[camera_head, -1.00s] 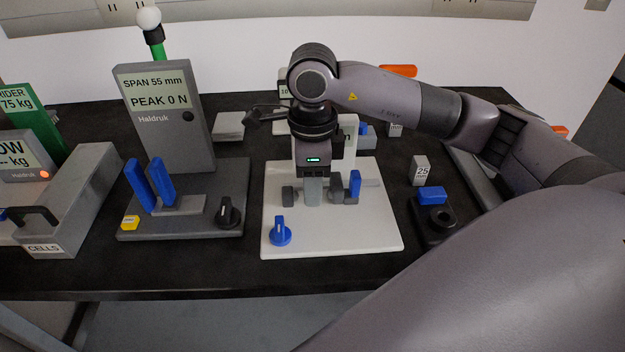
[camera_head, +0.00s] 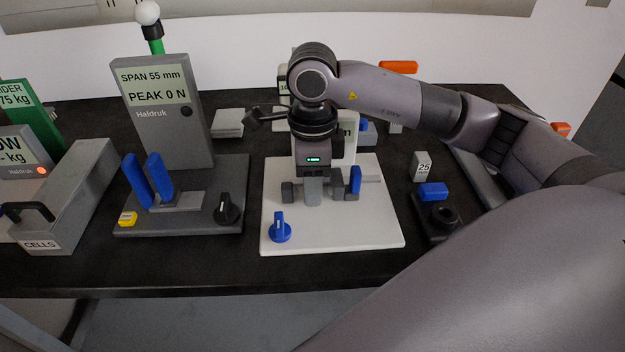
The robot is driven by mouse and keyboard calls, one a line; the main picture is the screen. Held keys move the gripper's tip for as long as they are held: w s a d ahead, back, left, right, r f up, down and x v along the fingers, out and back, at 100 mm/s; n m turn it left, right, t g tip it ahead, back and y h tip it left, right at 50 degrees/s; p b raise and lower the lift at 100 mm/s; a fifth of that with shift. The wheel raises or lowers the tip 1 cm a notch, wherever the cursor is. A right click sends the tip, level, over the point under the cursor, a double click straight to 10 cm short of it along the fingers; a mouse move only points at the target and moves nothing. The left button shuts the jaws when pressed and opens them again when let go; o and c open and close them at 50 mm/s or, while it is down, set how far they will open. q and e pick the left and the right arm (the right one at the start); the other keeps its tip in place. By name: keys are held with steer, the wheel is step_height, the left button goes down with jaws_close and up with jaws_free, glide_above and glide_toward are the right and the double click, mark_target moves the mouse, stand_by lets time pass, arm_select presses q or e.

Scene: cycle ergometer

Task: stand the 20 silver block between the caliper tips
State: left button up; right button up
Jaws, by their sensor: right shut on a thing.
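My right gripper (camera_head: 312,182) comes down from above over the white caliper base (camera_head: 335,235). It is shut on the silver block (camera_head: 313,193), which it holds upright between the caliper tips. A dark grey tip (camera_head: 289,193) is on the block's left, and another grey jaw piece (camera_head: 339,187) with a blue handle (camera_head: 355,180) is on its right. I cannot tell whether the block touches the base or either tip. The number on the block is not readable, and my wrist hides most of the display behind. My left gripper is not in view.
A silver block marked 25 (camera_head: 422,167) stands right of the base, behind a dark fixture with a blue block (camera_head: 433,191). A blue knob (camera_head: 280,228) sits on the base's front left. The grip device with a display (camera_head: 163,115) stands to the left.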

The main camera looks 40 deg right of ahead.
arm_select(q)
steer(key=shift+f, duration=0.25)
arm_select(e)
steer(key=shift+f, duration=0.1)
steer(key=o, duration=1.1)
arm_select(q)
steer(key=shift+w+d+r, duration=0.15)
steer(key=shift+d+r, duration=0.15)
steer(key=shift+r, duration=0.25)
arm_select(e)
step_height(320, 180, up, 7)
steer(key=shift+r, duration=0.1)
